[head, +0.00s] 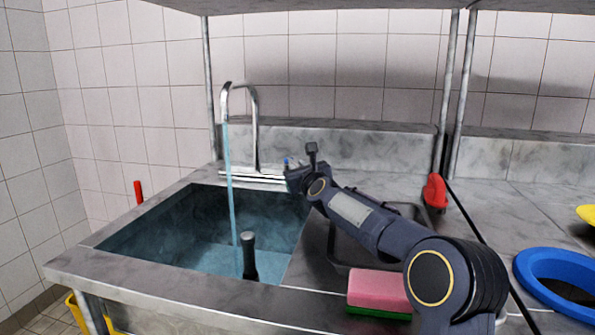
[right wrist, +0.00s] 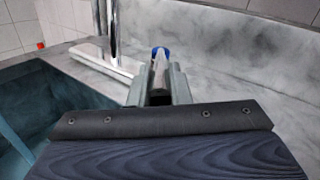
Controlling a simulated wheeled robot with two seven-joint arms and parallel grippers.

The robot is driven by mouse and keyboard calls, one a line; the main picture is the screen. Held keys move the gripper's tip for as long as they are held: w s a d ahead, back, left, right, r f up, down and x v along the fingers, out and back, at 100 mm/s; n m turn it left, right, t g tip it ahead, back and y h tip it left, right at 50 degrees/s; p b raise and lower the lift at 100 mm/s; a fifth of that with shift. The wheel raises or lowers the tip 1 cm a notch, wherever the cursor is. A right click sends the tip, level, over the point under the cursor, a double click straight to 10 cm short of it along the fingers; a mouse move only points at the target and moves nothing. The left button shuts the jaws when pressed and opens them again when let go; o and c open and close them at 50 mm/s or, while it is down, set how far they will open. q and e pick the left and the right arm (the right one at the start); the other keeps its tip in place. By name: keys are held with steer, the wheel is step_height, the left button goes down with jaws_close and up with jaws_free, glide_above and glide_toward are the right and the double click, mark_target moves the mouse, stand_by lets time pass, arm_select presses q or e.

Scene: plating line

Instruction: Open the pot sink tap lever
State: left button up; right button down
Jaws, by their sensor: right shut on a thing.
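The pot sink tap (head: 256,130) is a chrome gooseneck at the back of the sink (head: 215,220). A stream of water (head: 231,190) runs from its spout into the basin. The tap lever (right wrist: 160,68) is a short metal bar with a blue end, seen between my gripper's fingers in the right wrist view. My right gripper (right wrist: 158,85) is shut on the lever, to the right of the tap's base. In the head view my right gripper (head: 292,172) partly hides the lever, and only a bit of blue shows. My left gripper is not in view.
A dark upright handle (head: 249,256) stands in the basin. A pink and green sponge (head: 379,290) lies at the front right, by my right arm. A red object (head: 435,191) stands near the shelf post. A blue ring-shaped item (head: 555,278) is at far right.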

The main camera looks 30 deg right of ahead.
steer(key=c, duration=1.3)
jaws_free()
steer(key=shift+c, duration=0.2)
steer(key=s+a+b, duration=0.1)
steer(key=s, duration=0.6)
steer(key=shift+s+a+b, duration=0.2)
steer(key=shift+s+b, duration=0.15)
